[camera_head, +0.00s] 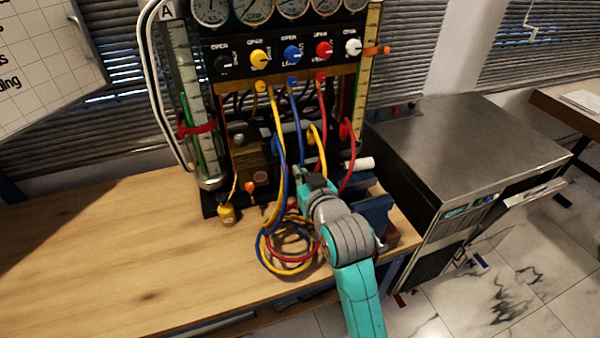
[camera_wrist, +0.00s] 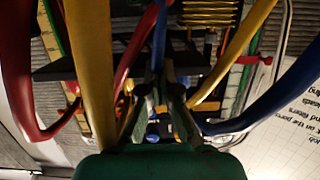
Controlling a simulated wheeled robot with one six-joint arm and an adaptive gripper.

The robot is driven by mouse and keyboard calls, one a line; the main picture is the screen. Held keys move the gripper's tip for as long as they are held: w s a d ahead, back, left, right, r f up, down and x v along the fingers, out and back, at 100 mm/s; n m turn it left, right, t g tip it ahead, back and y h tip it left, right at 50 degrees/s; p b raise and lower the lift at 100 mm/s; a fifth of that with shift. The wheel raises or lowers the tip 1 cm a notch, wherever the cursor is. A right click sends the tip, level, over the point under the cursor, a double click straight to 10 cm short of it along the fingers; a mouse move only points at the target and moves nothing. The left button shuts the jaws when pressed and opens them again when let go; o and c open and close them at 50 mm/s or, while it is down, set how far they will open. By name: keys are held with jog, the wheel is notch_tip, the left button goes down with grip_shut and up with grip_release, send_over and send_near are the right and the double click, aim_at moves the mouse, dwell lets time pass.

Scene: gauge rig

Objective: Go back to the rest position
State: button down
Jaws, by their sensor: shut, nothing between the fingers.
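My gripper (camera_head: 304,176) is at the end of my teal and grey arm, low in front of the gauge rig (camera_head: 235,130). In the wrist view my gripper (camera_wrist: 160,106) points into the rig, its fingers close together with nothing seen between them. Yellow (camera_wrist: 90,60), red (camera_wrist: 22,90) and blue (camera_wrist: 275,105) hoses pass close around it in that view. I cannot tell whether any hose touches the fingers.
Hoses lie coiled on the wooden bench (camera_head: 110,260), left of my arm. A blue vise (camera_head: 375,212) sits right of my gripper. A metal-topped cabinet (camera_head: 470,140) stands at the right. The bench's left part is clear.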

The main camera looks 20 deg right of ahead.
jog(key=shift+f, duration=0.1)
jog(key=s+f, duration=0.8)
jog(key=s, duration=0.3)
jog(key=s+f, duration=0.9)
jog(key=s, duration=0.2)
jog(key=f+v, duration=0.2)
jog(key=v, duration=2.3)
jog(key=shift+s+f+g, duration=0.3)
jog(key=shift+f+g, duration=0.1)
